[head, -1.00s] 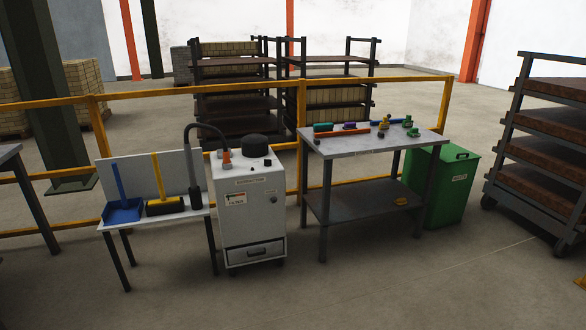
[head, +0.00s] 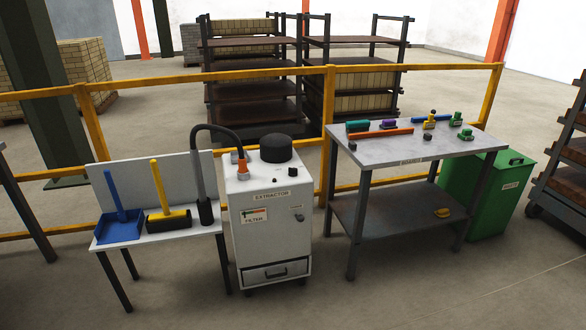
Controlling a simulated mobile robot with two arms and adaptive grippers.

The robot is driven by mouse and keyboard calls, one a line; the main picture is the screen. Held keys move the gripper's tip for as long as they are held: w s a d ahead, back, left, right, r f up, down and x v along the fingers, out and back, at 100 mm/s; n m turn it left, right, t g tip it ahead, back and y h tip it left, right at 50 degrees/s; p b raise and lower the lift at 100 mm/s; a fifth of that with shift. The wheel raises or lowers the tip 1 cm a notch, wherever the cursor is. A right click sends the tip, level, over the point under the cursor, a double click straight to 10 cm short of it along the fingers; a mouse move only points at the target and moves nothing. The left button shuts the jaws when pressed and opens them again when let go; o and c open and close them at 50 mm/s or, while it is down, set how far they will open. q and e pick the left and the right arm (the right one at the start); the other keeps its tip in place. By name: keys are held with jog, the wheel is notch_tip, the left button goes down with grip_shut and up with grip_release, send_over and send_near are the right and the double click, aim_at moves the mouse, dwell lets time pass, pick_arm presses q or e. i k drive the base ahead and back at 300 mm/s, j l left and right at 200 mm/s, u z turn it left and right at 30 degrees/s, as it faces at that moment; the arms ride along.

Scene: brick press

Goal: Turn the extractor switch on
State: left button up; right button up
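The extractor (head: 268,228) is a white cabinet labelled EXTRACTOR, standing upright on the floor near the middle of the head view. A black dome (head: 276,148) and small dark knobs sit on its top. A black hose (head: 218,130) arches from an orange fitting (head: 242,168) on its top to a nozzle on the left. A small round knob or switch (head: 299,217) shows on the right of its front face; its position is too small to read. A drawer (head: 277,272) is at the bottom. Neither of my grippers is in view.
A small table (head: 150,238) with a blue dustpan and yellow brush stands left of the extractor. A workbench (head: 400,152) with coloured tools and a green bin (head: 492,205) are on the right. A yellow railing (head: 260,72) runs behind. The floor in front is clear.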

aim_at(292, 171)
jog(key=i+j+z, duration=0.15)
jog(key=i, duration=0.4)
jog(key=i+j+z, duration=0.15)
jog(key=i, duration=0.35)
jog(key=i+j+z, duration=0.1)
jog(key=i+j, duration=0.2)
jog(key=i, duration=0.25)
